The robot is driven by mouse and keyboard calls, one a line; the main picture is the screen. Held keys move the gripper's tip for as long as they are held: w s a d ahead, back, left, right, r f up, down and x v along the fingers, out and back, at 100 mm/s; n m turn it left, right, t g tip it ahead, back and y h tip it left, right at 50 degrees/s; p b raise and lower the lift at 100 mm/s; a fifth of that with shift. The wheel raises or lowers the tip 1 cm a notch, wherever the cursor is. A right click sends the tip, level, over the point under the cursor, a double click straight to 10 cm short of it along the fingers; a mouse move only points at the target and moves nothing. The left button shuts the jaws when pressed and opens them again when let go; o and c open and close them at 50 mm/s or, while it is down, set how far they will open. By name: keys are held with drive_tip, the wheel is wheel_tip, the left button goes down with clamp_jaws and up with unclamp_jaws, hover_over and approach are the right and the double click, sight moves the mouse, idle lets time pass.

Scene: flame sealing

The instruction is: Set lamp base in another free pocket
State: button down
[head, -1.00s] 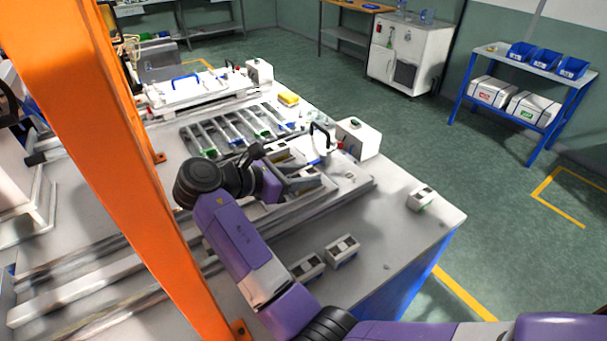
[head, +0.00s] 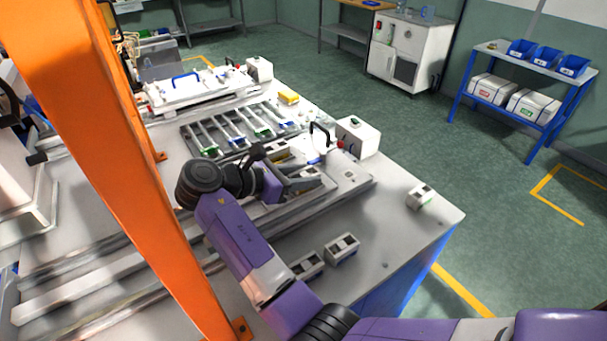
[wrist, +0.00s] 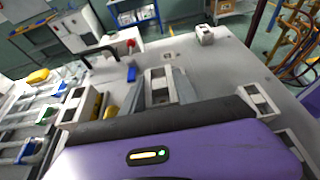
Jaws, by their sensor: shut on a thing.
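A lamp base (wrist: 158,88), a pale block with dark square tops, sits between the two fingers of my gripper (wrist: 163,92) in the wrist view. My gripper (head: 304,181) is shut on it, low over the fixture plate (head: 352,186) on the bench. The arm hides part of the fixture, so I cannot tell whether the base touches a pocket. Another lamp base (head: 276,149) sits in the fixture beyond the gripper; it also shows at the left in the wrist view (wrist: 76,104).
Loose lamp bases stand on the bench at the right (head: 421,196) and front (head: 342,248). A black handle (head: 319,130) and a white control box (head: 357,138) rise behind the gripper. A rack of tubes (head: 232,130) lies to the left. An orange post (head: 110,140) stands at left.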

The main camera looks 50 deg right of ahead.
drive_tip(key=c, duration=0.9)
unclamp_jaws()
drive_tip(key=shift+o, duration=0.2)
wheel_tip(320, 180, up, 20)
drive_tip(key=b, duration=0.1)
